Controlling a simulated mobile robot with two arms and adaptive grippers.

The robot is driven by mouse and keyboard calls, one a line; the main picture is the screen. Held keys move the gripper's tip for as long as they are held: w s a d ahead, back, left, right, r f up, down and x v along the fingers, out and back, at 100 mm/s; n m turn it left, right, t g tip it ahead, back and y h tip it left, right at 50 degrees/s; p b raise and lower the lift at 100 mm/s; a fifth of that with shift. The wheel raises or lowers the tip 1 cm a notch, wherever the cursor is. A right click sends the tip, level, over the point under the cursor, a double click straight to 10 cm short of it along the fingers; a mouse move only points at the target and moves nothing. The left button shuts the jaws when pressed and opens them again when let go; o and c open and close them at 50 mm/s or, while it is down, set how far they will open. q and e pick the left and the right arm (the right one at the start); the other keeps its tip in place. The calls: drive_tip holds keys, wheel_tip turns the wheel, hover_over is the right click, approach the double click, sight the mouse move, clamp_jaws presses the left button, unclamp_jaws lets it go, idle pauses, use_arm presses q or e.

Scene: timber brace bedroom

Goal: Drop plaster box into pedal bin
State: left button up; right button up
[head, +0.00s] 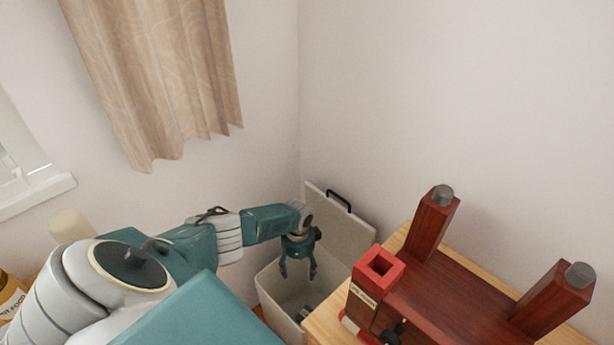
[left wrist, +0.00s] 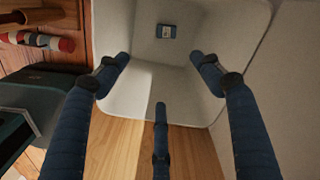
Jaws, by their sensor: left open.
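The pedal bin (head: 271,305) is a pale, square-mouthed bin in the corner, with its lid (head: 345,225) raised against the wall. My left gripper (head: 298,276) is above the bin's mouth with its fingers spread and nothing between them. In the left wrist view, the left gripper's fingers (left wrist: 160,75) reach over the bin (left wrist: 142,92). A small dark blue and white box, which looks like the plaster box (left wrist: 166,31), lies inside the bin, apart from the fingers. In the head view, a small dark item shows low inside the bin. My right gripper is not visible.
A wooden surface (head: 323,325) stands right of the bin. It carries a dark red wooden piece (head: 450,295) with upright posts and a red square-holed block (head: 379,264). A beige curtain (head: 160,75) hangs at the left. Bare wall rises behind the bin.

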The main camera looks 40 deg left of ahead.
use_arm(q)
wheel_tip(320, 180, up, 10)
drive_tip(key=shift+r, duration=0.15)
idle(0.3)
idle(0.4)
